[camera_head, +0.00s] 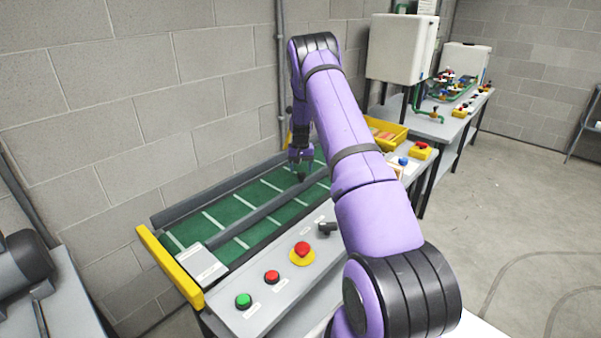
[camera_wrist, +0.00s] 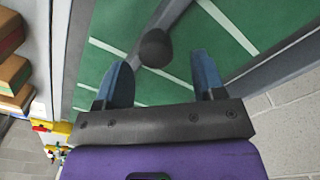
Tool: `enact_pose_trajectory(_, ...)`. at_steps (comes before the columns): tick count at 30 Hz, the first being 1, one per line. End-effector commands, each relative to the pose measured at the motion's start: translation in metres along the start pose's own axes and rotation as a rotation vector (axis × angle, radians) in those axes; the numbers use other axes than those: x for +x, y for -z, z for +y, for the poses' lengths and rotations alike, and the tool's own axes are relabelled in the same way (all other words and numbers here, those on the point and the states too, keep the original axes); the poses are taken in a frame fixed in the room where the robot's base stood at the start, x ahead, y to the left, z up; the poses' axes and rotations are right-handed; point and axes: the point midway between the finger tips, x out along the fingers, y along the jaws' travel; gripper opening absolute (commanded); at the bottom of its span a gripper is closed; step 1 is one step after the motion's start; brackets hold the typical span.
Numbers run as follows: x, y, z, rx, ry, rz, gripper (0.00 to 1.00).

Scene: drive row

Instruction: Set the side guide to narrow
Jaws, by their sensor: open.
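The side guide (camera_head: 262,214) is a grey bar lying lengthwise over the green conveyor belt (camera_head: 232,208). In the wrist view the guide (camera_wrist: 172,14) carries a dark round knob (camera_wrist: 155,48). My gripper (camera_head: 300,162) is over the far part of the belt, close to the guide. In the wrist view my gripper (camera_wrist: 161,60) is open, with its two blue fingers on either side of the knob and apart from it. The knob lies at about the level of the fingertips in the picture; I cannot tell the height gap. Part of the guide's far end is hidden behind my arm.
The front panel has a green button (camera_head: 243,300), a red button (camera_head: 271,277), a red stop button on yellow (camera_head: 302,249) and a black handle (camera_head: 326,228). A yellow end plate (camera_head: 170,266) stands at the near end. A yellow bin (camera_head: 386,131) stands beyond the belt.

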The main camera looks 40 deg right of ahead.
Motion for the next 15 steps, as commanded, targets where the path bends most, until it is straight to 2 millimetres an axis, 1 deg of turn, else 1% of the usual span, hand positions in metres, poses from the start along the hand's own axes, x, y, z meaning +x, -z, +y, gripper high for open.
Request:
enact_pose_trajectory(1,-0.011,0.001,0.0,0.0,0.0,0.004,0.63)
enact_pose_trajectory(3,-0.025,0.001,0.0,0.0,0.0,0.004,0.63)
enact_pose_trajectory(9,-0.06,0.001,-0.001,-0.001,0.0,0.003,0.63)
enact_pose_trajectory(12,-0.073,0.001,-0.001,-0.001,0.001,0.004,0.63)
enact_pose_trajectory(15,-0.08,0.001,-0.001,-0.001,0.001,0.002,0.63)
